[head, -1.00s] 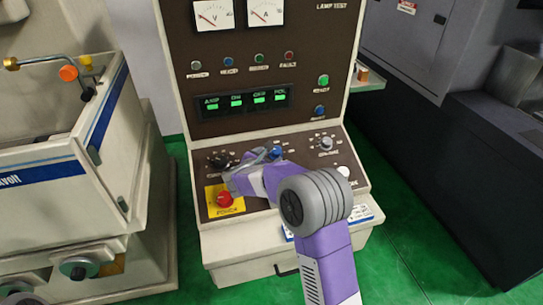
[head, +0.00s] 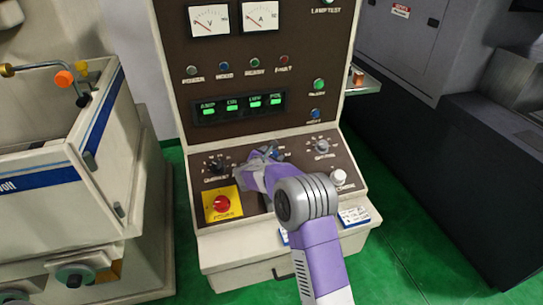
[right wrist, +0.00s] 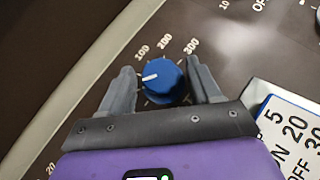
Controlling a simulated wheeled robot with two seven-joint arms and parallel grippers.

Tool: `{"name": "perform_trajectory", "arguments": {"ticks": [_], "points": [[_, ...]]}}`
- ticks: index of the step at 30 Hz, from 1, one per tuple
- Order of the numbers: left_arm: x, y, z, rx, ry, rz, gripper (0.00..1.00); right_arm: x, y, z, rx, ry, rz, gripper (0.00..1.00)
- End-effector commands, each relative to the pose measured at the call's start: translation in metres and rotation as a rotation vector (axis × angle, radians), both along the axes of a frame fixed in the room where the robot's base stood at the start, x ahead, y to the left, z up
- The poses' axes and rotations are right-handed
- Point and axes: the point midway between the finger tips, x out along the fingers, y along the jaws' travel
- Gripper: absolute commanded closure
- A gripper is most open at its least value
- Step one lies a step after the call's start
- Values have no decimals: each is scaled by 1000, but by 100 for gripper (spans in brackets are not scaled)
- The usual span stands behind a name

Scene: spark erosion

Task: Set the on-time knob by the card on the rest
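The blue on-time knob (right wrist: 165,82) has a white pointer line and a printed scale with 100, 200 and 300 around it. The pointer aims left in the right wrist view, a little below the 100. My right gripper (right wrist: 163,88) is open, with one finger on each side of the knob. A gap shows at the left finger; the right finger is very near, contact unclear. In the head view my right gripper (head: 268,156) is at the panel and mostly hides the knob. A white card with a blue edge (right wrist: 292,128) shows numbers, ON and OFF, partly cut off. My left gripper is not in view.
A black knob (head: 216,165) and a red button on a yellow plate (head: 221,203) are left of my gripper. Another knob (head: 320,146) and a white button (head: 338,177) are to its right. A card (head: 354,216) lies on the front rest; another is partly hidden by my arm.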

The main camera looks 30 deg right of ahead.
Motion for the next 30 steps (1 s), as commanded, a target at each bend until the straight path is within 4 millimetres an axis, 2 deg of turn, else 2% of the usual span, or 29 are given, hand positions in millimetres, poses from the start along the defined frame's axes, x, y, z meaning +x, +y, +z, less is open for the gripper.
{"name": "perform_trajectory", "arguments": {"ticks": [1, 9, 20, 30], "points": [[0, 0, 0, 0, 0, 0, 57, 0, 0, 0, 0, 0, 0, 46], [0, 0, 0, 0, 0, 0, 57, 0, 0, -1, 1, 1, 0, 88], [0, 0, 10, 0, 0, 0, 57, 1, 2, 0, 23, -2, -61, 88], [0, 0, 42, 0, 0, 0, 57, 3, 4, 2, 104, -21, -290, 88]]}}
